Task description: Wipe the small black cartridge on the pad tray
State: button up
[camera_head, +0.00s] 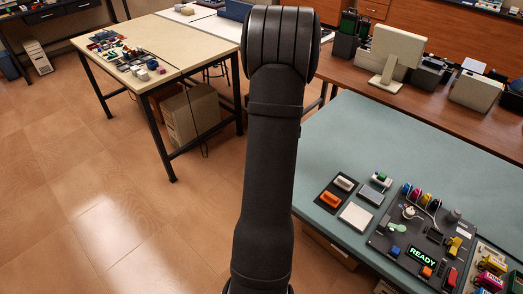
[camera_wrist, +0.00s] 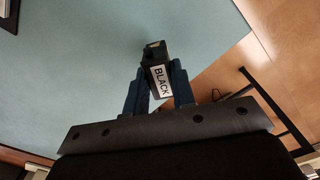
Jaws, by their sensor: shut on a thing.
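My gripper (camera_wrist: 158,74) is shut on the small black cartridge (camera_wrist: 155,52) in the wrist view. The cartridge has a white label reading BLACK and sits between two dark blue fingers. Teal tabletop shows behind it, near the table's edge; I cannot tell its height above the table. The head view shows neither the gripper nor the held cartridge. In that view a flat white square pad (camera_head: 356,217) and a grey pad or tray (camera_head: 371,195) lie on the teal table; I cannot tell which is the pad tray.
A black tray (camera_head: 324,206) with an orange and a white block lies left of the pads. A dark console (camera_head: 383,241) with a READY display and coloured cartridges stands to the right. The teal table (camera_head: 350,125) is clear towards the back.

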jog(key=s+d+r+n, duration=0.2)
jog(key=s+d, duration=0.4)
jog(key=d, duration=0.4)
jog(key=s+d+r+n, duration=0.25)
jog(key=s+d, duration=0.25)
jog(key=d, duration=0.5)
jog(key=s+d+r+n, duration=0.1)
jog(key=s+d+n, duration=0.2)
jog(key=s+d, duration=0.5)
jog(key=shift+m, duration=0.25)
jog(key=shift+w+d+f, duration=0.3)
jog(key=shift+w+f, duration=0.05)
jog(key=shift+f, duration=0.7)
jog(key=shift+w+d+f, duration=0.3)
jog(key=shift+w+f, duration=0.1)
jog(key=shift+f, duration=0.6)
jog(key=shift+w+d+f, duration=0.3)
jog(key=shift+w+f, duration=0.05)
jog(key=shift+f, duration=0.7)
jog(key=shift+f, duration=0.45)
jog(key=shift+w+a, duration=0.15)
jog(key=shift+w+a, duration=0.55)
jog(key=shift+a, duration=0.05)
